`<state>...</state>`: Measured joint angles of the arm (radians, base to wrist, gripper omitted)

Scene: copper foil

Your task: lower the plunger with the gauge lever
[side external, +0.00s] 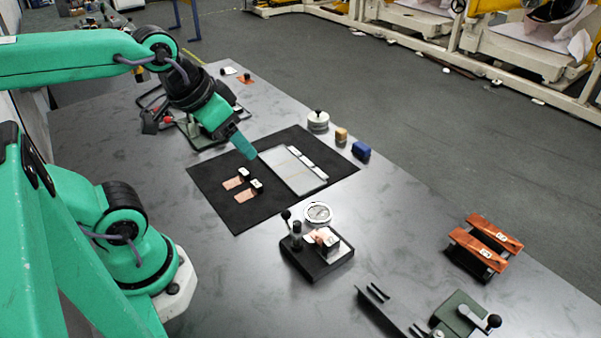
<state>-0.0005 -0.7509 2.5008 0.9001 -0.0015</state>
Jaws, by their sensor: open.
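The gauge stands on a black base (318,262) on the front middle of the table. Its round white-faced dial (317,212) is at the back. The gauge lever (287,217), with a dark knob, rises at its left beside a short post. A copper foil piece (313,237) with a black-and-white block (329,242) lies on the base. The plunger cannot be made out, nor its contact with the foil. My gripper (246,151) is open and appears empty. It points down above the black mat, behind and left of the gauge, apart from the lever.
The black mat (215,200) holds two copper foil pieces with tabs (247,193) and a pale plate (287,173). Copper bars (494,232) and a green device (460,317) are right.

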